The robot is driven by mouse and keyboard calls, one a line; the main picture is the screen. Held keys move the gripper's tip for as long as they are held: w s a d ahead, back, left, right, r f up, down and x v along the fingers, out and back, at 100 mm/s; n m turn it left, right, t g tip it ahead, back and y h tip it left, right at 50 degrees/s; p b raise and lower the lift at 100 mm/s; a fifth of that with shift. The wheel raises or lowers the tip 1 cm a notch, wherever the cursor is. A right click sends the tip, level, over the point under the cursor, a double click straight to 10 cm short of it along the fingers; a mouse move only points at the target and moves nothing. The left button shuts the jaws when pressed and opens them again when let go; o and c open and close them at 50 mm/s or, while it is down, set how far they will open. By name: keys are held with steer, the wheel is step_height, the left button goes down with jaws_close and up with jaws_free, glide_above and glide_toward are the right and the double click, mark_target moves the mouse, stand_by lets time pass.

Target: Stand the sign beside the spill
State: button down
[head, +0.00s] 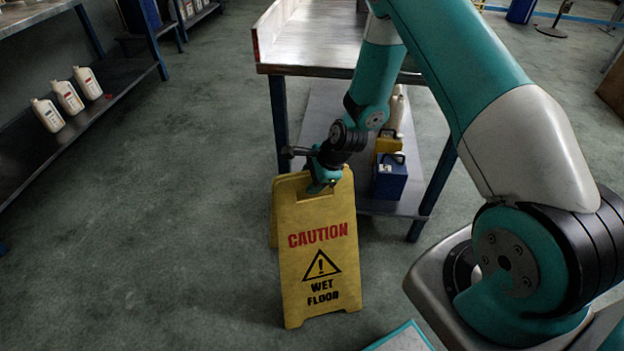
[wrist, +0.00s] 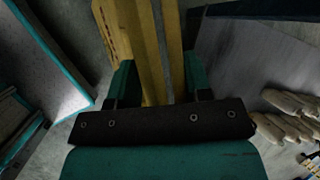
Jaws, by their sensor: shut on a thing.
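The yellow caution sign (head: 320,250) stands in an A shape in front of the workbench, with red and black lettering facing the head camera. My gripper (head: 325,180) is at the sign's top edge and shut on it. In the wrist view the sign's two yellow panels (wrist: 140,45) run between the fingers of my gripper (wrist: 158,85). The sign is upright and slightly tilted; whether its feet touch the floor is hard to tell. No spill can be made out on the floor in either view.
A metal workbench (head: 320,45) stands behind the sign, with a blue container (head: 390,178) and a yellow one (head: 388,145) on its lower shelf. At left a dark shelf (head: 85,120) holds white bottles (head: 68,97). The floor (head: 150,250) between is clear.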

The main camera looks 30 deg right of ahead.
steer(key=c, duration=0.5)
jaws_free()
steer(key=shift+c, duration=0.2)
steer(key=p+v, duration=0.2)
steer(key=v, duration=1)
steer(key=s+a+r+n, duration=0.2)
steer(key=a+r+n, duration=0.5)
steer(key=r, duration=0.2)
steer(key=s+a+r+n+g, duration=0.2)
steer(key=s+a+r+n, duration=0.2)
steer(key=s+r+n, duration=0.3)
steer(key=s+a+r+n+g, duration=0.1)
steer(key=s+a+r+n, duration=0.4)
steer(key=s+n, duration=0.8)
step_height(320, 180, up, 3)
steer(key=shift+s+a+r+g, duration=0.1)
steer(key=shift+s+a+g, duration=0.05)
steer(key=shift+s+g, duration=0.3)
